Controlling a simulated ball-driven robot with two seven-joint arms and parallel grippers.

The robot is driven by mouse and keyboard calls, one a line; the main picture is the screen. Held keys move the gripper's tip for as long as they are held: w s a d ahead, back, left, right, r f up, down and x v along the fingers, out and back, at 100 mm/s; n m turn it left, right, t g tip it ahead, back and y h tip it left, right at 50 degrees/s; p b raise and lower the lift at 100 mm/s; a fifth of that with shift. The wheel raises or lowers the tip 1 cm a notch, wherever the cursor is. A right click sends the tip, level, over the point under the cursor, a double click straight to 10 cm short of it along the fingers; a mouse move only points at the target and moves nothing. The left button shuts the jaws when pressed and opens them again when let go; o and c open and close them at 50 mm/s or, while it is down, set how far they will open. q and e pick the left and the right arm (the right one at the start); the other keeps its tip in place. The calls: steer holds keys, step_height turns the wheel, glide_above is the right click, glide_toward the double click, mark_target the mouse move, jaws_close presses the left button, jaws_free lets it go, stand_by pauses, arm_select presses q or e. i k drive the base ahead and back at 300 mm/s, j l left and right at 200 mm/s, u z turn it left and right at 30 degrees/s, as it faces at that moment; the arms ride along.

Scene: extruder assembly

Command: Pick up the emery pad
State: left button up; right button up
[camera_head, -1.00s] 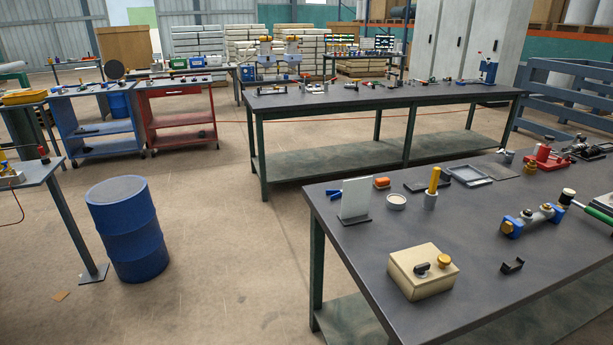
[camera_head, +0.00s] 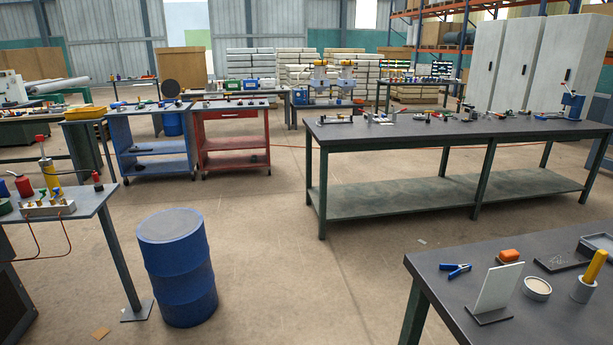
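I cannot pick out the emery pad for certain. Many small tools stand on the long dark bench (camera_head: 420,132) behind, too small to tell apart. Neither of my grippers is in view.
A blue drum (camera_head: 178,270) stands on the floor between the left table (camera_head: 85,205) and the near table. Blue pliers (camera_head: 455,270), a white upright plate (camera_head: 497,290) and a round dish (camera_head: 537,288) are on the near table.

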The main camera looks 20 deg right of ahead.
mark_target(507, 257)
steer(key=i+z, duration=0.25)
steer(key=z, duration=0.2)
steer(key=i+j+z, duration=0.1)
steer(key=i+z, duration=0.2)
steer(key=z, duration=0.15)
steer(key=i+j+z, duration=0.15)
steer(key=z, duration=0.25)
steer(key=i+j+z, duration=0.3)
steer(key=z, duration=0.15)
steer(key=i+j+z, duration=0.2)
steer(key=z, duration=0.25)
steer(key=j, duration=0.1)
